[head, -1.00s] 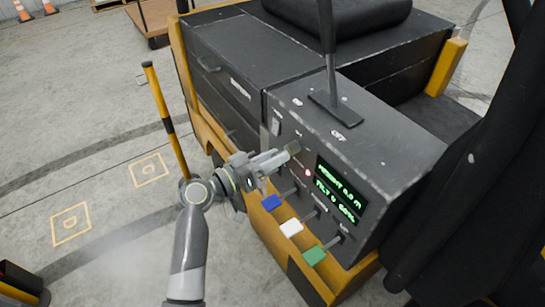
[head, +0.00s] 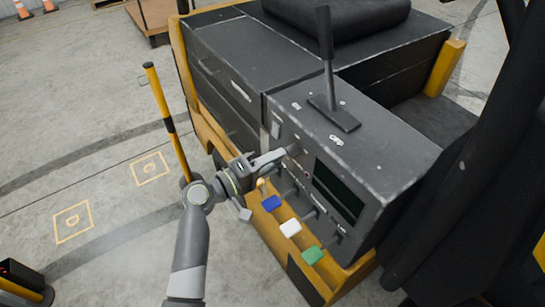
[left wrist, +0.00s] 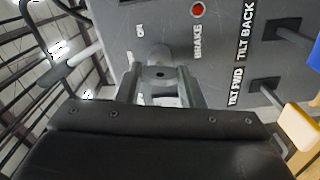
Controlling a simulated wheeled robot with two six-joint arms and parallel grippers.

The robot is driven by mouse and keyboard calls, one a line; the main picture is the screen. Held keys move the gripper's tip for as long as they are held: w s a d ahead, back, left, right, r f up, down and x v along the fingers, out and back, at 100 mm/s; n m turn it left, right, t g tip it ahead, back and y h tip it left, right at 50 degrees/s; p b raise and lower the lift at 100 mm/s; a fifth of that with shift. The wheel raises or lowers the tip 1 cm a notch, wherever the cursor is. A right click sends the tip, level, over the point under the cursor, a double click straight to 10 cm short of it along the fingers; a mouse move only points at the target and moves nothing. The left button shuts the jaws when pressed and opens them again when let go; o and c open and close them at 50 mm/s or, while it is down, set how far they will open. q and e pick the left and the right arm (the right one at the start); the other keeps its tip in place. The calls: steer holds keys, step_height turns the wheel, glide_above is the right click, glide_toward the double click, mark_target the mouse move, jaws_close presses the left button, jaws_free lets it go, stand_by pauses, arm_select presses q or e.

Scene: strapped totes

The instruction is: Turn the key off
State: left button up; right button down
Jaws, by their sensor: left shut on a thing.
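The grey key (left wrist: 160,72) shows between my left fingers in the left wrist view, in front of the dark console panel. My left gripper (head: 287,153) is shut on it, at the left part of the console's front face in the head view. The gripper also shows in the left wrist view (left wrist: 162,88). The display (head: 338,190) is dark. My right gripper is not in view.
Levers with blue (head: 271,203), white (head: 290,228) and green (head: 313,255) knobs stick out below the display. A red brake light (left wrist: 197,10) is near the key. A tall lever (head: 326,60) stands on the console top. A yellow-black post (head: 167,120) stands left.

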arm_select(q)
steer(key=shift+n+p, duration=0.45)
steer(key=shift+n, duration=0.75)
steer(key=o, duration=1)
steer(key=shift+b+v, duration=2.85)
steer(key=shift+v, duration=5.9)
